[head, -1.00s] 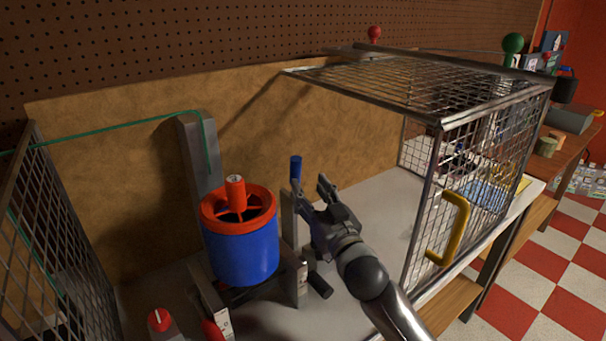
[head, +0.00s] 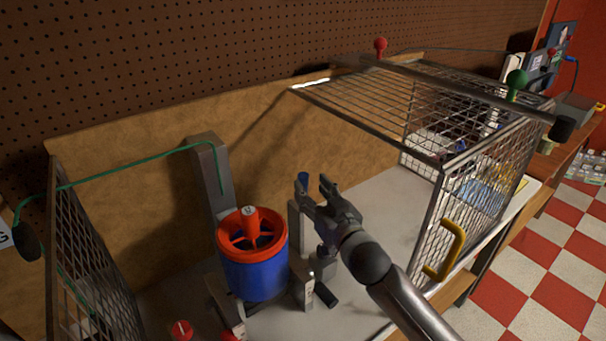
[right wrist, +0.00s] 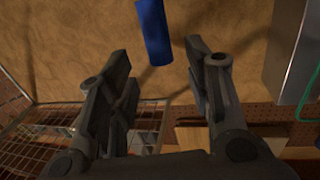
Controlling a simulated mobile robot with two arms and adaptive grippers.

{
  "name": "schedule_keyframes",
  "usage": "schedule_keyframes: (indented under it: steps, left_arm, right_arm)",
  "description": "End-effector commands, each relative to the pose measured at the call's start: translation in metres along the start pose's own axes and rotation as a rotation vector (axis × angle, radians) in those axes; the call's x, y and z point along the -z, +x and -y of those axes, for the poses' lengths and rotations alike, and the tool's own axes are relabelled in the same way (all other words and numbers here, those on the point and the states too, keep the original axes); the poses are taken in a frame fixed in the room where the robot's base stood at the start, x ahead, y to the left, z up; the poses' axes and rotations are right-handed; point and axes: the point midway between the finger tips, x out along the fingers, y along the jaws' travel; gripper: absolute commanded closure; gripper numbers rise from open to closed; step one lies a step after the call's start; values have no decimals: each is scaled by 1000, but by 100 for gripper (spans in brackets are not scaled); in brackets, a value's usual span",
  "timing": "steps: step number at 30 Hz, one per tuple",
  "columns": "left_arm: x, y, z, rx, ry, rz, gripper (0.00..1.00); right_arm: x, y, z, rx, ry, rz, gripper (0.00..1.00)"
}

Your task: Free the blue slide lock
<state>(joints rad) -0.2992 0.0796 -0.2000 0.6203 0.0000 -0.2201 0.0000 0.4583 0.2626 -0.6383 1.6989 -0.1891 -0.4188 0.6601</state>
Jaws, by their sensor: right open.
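The blue slide lock (head: 302,177) is a small upright blue cylinder on top of a grey post (head: 294,222), right of the ducted rotor. The rotor (head: 254,262) has a blue drum with a red spoked top. My right gripper (head: 314,187) is open beside the lock, one finger partly overlapping it in the head view. In the right wrist view the blue lock (right wrist: 154,32) shows between the lines of my two open fingers (right wrist: 157,55), near their tips. I cannot tell whether a finger touches it. My left gripper is not in view.
A wire cage with a raised mesh lid (head: 385,100) and a yellow handle (head: 446,250) stands on the right. A mesh panel (head: 95,255) and green line (head: 130,162) are on the left. A cork-coloured board (head: 130,190) backs the bench.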

Motion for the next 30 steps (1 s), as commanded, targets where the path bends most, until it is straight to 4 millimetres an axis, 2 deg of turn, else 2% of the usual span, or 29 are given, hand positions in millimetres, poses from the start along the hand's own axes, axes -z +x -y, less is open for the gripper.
schedule_keyframes:
  steps: [6, 12, 25, 26, 30]
  left_arm:
    - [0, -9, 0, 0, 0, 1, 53]
    - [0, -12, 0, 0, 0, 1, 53]
    - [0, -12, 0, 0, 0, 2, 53]
    - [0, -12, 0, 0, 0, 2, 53]
    - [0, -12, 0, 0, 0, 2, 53]
  right_arm:
    - [2, 32, 1, 1, -1, 0, 54]
    - [1, 50, 0, 0, 1, 0, 54]
    - [0, 57, 0, 1, 0, 0, 54]
    - [0, 57, 0, 1, 0, 0, 55]
    - [0, 57, 0, 1, 0, 0, 73]
